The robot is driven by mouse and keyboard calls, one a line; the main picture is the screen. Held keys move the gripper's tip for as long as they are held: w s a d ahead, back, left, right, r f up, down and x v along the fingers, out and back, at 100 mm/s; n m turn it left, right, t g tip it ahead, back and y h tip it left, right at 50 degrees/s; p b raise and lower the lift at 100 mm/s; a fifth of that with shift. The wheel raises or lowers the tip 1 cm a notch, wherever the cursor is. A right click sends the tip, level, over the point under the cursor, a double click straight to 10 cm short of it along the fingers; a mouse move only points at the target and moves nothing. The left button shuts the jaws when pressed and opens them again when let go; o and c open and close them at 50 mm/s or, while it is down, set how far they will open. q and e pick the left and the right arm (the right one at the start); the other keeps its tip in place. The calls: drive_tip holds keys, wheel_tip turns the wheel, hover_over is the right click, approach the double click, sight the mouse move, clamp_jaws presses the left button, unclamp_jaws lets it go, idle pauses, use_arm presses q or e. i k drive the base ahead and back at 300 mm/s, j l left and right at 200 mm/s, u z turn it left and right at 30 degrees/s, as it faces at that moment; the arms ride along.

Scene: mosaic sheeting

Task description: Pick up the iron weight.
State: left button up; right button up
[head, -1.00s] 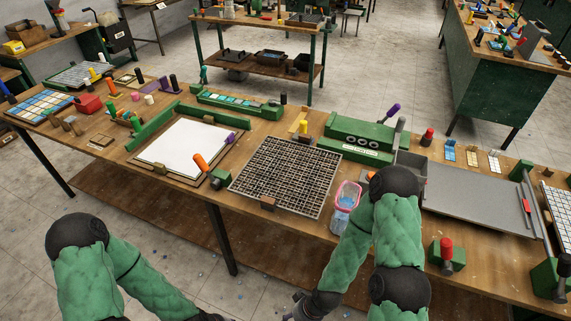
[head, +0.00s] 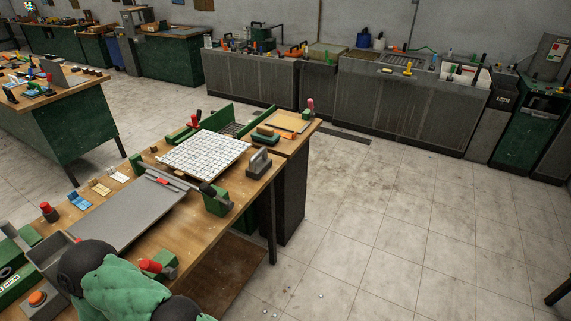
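The iron weight appears to be the dark grey block with a loop handle (head: 259,162). It stands upright at the right end of the wooden workbench (head: 237,198), beside a white mosaic sheet (head: 204,152). Nothing is holding it. A green padded part of my arm shows at the lower left, well apart from the weight. Neither of my grippers is in view.
A grey tray (head: 125,215) lies left of the mosaic sheet. A green clamp block (head: 216,199) stands close in front of the weight. A board (head: 288,122) lies on a stand behind it. Open floor (head: 385,230) lies right of the bench.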

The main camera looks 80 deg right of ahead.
sight(259, 163)
drive_tip(key=z, duration=2.7)
drive_tip(key=i+l+u, duration=0.1)
drive_tip(key=u, duration=1.1)
drive_tip(key=i+l+u, duration=0.1)
drive_tip(key=l+u, duration=0.3)
drive_tip(key=l, duration=0.2)
drive_tip(key=l+u, duration=0.45)
drive_tip(key=l, duration=0.15)
drive_tip(key=k+l+u, duration=0.1)
drive_tip(key=l+u, duration=0.3)
drive_tip(key=l, duration=0.25)
drive_tip(key=k+l+u, duration=0.15)
drive_tip(key=l+u, duration=0.25)
drive_tip(key=l, duration=0.2)
